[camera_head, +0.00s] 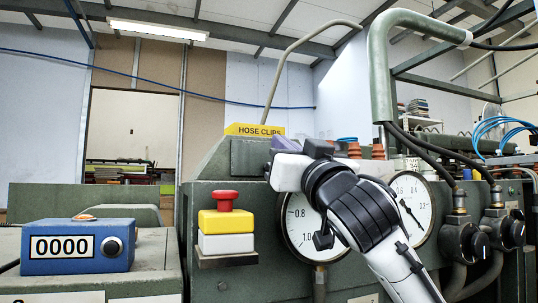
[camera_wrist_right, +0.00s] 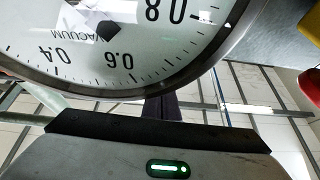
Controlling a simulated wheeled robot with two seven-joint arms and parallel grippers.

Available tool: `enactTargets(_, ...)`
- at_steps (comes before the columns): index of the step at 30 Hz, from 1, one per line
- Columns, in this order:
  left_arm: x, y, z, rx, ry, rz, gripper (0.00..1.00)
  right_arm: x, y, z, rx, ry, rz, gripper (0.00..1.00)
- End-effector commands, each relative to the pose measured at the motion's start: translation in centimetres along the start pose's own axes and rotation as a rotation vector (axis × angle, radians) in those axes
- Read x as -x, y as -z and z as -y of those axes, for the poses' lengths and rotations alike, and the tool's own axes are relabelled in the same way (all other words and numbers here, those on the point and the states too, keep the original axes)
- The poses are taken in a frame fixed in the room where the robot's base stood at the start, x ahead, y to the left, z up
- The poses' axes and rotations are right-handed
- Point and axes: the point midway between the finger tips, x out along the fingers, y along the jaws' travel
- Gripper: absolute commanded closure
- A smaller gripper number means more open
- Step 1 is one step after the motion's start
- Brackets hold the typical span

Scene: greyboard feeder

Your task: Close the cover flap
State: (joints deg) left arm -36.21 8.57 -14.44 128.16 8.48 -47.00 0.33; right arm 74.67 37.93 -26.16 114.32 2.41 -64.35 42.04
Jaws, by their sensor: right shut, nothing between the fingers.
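No part in view can be told for certain as the cover flap. A yellow plate lettered HOSE CLIPS (camera_head: 255,130) stands upright at the top of the green machine housing (camera_head: 225,160). My right gripper (camera_head: 285,143) is beside the housing top, just right of and below that plate, in front of the machine. Its dark purple fingers also show in the right wrist view (camera_wrist_right: 161,108), together and empty. My right arm hides part of the housing and gauges behind it. Whether the fingers touch anything cannot be told. My left gripper is out of view.
A pressure gauge (camera_head: 300,228) sits close behind my right wrist, with a second gauge (camera_head: 413,205) to its right. A red stop button (camera_head: 225,199) on a yellow box juts out at left. A blue counter (camera_head: 78,246) stands further left. A green pipe (camera_head: 380,75) rises at right.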

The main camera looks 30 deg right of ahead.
Motion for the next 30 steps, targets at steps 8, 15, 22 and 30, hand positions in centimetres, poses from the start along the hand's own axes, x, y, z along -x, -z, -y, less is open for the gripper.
enactTargets(8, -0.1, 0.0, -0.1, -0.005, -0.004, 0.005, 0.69, 0.0, 0.0, -0.1, 0.001, -0.002, -0.006, 1.0)
enactTargets(15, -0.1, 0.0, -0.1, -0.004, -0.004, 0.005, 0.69, 0.1, 0.0, -0.1, 0.001, -0.002, -0.005, 1.0)
enactTargets(22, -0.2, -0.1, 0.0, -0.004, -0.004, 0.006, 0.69, 2.6, -0.1, -0.1, 0.001, 0.0, -0.005, 1.0)
enactTargets(30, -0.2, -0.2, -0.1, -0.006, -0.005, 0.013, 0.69, 7.8, -0.1, -0.1, 0.001, 0.0, -0.006, 1.0)
